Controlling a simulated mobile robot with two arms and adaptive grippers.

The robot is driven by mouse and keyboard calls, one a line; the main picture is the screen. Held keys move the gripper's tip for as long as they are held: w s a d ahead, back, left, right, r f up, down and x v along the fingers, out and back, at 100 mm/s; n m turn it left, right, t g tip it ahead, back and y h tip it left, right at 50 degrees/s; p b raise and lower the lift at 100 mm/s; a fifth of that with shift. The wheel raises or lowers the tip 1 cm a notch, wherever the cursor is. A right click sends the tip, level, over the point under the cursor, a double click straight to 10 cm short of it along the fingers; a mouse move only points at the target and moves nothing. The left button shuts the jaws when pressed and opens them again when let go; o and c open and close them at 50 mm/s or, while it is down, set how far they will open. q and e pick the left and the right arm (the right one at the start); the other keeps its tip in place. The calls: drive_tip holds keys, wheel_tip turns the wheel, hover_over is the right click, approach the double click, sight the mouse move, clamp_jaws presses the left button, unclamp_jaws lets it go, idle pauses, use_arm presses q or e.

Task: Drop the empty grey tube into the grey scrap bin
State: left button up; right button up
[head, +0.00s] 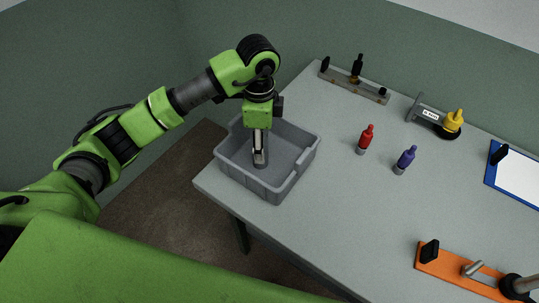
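The grey scrap bin (295,181) is an open box at the table's left corner. My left gripper (260,160) points down into the bin's opening, near its front wall. I cannot tell whether its fingers are open or shut. A grey, partly pale upright shape shows at the fingers, but I cannot tell whether it is the grey tube or only the fingers. No separate grey tube is clearly visible elsewhere on the table. My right gripper is not in view.
On the table stand a red bottle (366,136), a purple bottle (406,158) and a grey fixture with a yellow top (453,120). A black-posted rack (352,84) is at the back. A blue-edged board (517,176) and an orange fixture (440,262) lie right. The middle front is clear.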

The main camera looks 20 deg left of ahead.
use_arm(q)
wheel_tip(320, 180, up, 12)
drive_tip(key=shift+f, duration=0.2)
drive_tip(key=shift+s+f, duration=0.1)
idle(0.5)
